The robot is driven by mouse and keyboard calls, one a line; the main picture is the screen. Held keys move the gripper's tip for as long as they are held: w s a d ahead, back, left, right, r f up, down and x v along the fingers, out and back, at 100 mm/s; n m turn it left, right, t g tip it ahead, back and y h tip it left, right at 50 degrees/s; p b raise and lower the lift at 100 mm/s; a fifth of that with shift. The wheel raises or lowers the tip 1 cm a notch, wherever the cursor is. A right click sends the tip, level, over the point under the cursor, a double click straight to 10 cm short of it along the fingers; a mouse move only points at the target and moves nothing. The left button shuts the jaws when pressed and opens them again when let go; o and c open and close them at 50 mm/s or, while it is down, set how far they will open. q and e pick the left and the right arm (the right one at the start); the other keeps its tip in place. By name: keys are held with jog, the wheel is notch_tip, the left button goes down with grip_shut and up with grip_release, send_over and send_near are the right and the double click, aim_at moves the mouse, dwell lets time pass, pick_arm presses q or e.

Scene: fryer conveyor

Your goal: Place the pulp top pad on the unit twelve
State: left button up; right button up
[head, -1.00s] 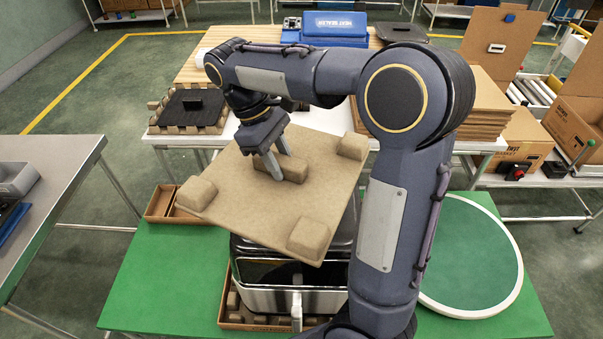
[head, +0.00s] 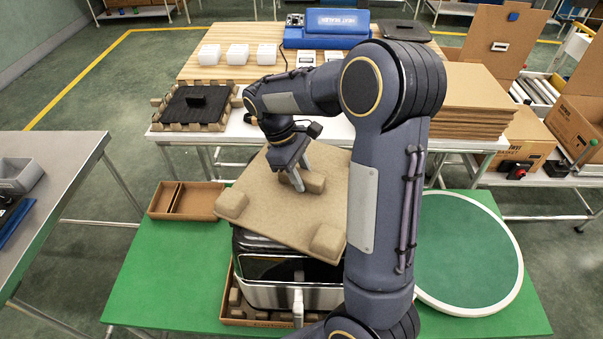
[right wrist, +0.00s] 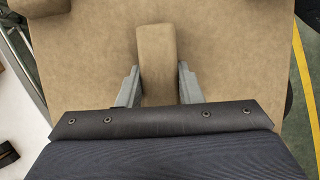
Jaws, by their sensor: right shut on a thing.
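The pulp top pad (head: 280,215) is a tan square board with raised corner blocks and a central ridge. My right gripper (head: 299,183) is shut on its central ridge; the right wrist view shows the ridge (right wrist: 157,60) between both fingers. The pad is tilted in the head view and hangs over the fryer unit (head: 285,285), a black and silver box on the green table. The unit's top is mostly hidden by the pad, so I cannot tell if they touch. The unit stands in a cardboard tray with pulp blocks (head: 235,304). My left gripper is not in view.
An open two-part cardboard box (head: 188,201) lies left of the unit. A round green turntable (head: 468,255) is at the right. Behind are a black pad with pulp blocks (head: 195,105), stacked cardboard (head: 470,100) and a blue sealer (head: 335,25).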

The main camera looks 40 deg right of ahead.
jog(key=shift+f, duration=0.1)
jog(key=o, duration=1)
jog(key=v, duration=1.2)
jog(key=s+a+f+m+t+y, duration=0.2)
jog(key=s+a+m+t+y, duration=0.1)
jog(key=s, duration=0.7)
jog(key=s+a+f+m+t+y, duration=0.2)
jog(key=s+a+f+m+t, duration=0.1)
jog(key=s+a+t, duration=0.3)
jog(key=s+a+m, duration=0.1)
jog(key=s+a, duration=0.1)
jog(key=s, duration=0.2)
jog(key=shift+s+t+y, duration=0.2)
jog(key=shift+t+y, duration=0.1)
jog(key=shift+y, duration=0.1)
jog(key=shift+f, duration=0.15)
